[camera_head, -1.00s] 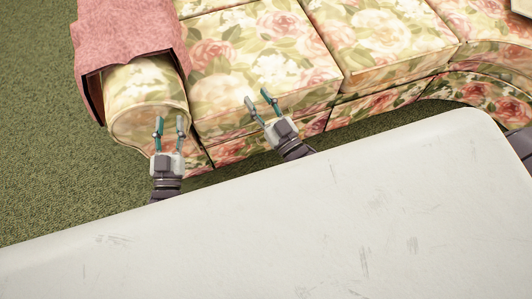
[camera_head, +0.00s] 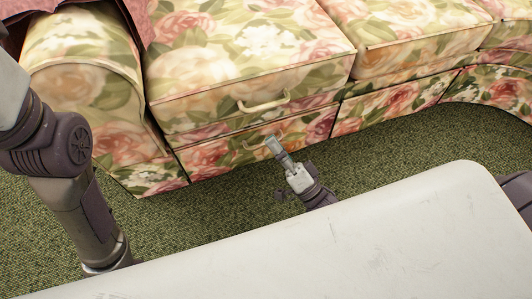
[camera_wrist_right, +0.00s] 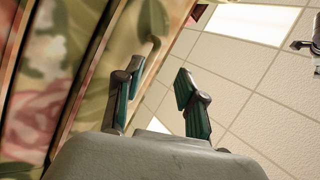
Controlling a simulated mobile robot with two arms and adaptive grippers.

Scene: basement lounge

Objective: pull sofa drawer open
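The floral sofa (camera_head: 250,45) has a lower front panel (camera_head: 212,157) that looks like a drawer face, with a pale handle (camera_head: 250,145) partly hidden behind my right gripper (camera_head: 272,142). Another pale curved handle (camera_head: 263,103) is on the front just above. My right gripper is at the lower handle, seen edge-on. In the right wrist view its fingers (camera_wrist_right: 160,88) are apart with nothing clearly between them, close to the floral front (camera_wrist_right: 95,75). I cannot tell whether it touches the handle. My left arm rises at the left of the head view; its gripper is out of view.
The rounded sofa arm (camera_head: 85,75) with a pink throw (camera_head: 140,18) is at the left.

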